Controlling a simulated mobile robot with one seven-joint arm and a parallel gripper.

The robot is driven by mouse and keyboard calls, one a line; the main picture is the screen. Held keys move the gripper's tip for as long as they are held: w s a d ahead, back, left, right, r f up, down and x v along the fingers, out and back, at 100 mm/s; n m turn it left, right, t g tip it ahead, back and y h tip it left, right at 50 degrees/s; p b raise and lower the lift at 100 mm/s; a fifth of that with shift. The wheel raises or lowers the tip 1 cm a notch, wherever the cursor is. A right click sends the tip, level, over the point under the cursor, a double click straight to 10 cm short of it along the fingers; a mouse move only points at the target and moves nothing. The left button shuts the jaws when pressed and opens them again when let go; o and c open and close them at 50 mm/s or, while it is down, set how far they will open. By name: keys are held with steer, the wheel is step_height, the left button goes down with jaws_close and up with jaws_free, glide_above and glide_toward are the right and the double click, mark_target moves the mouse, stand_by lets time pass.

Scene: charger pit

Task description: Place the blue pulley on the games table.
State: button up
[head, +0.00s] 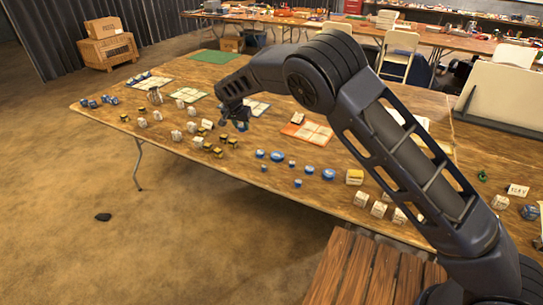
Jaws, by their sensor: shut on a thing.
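My gripper (236,116) is at the end of my outstretched arm, over the middle of the long wooden games table (203,75). It is shut on a small blue thing, which looks like the blue pulley (242,125). The fingers and the arm's end hide part of it. It appears just above the table top or close to it; I cannot tell whether it touches. Several blue round pieces (277,156) stand on the table nearer to me, to the right of the gripper.
White cubes (191,127), yellow-black pieces (218,152) and an orange board (307,133) lie around the gripper. A pale upright panel (515,95) stands at right. A slatted wooden surface (350,270) is at the bottom.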

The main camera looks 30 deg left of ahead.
mark_target(246, 164)
step_height(246, 164, down, 20)
steer(key=shift+r, duration=0.25)
stand_by(0.4)
steer(key=shift+f, duration=0.15)
steer(key=o, duration=1)
steer(key=shift+c, duration=0.2)
steer(key=v, duration=1.2)
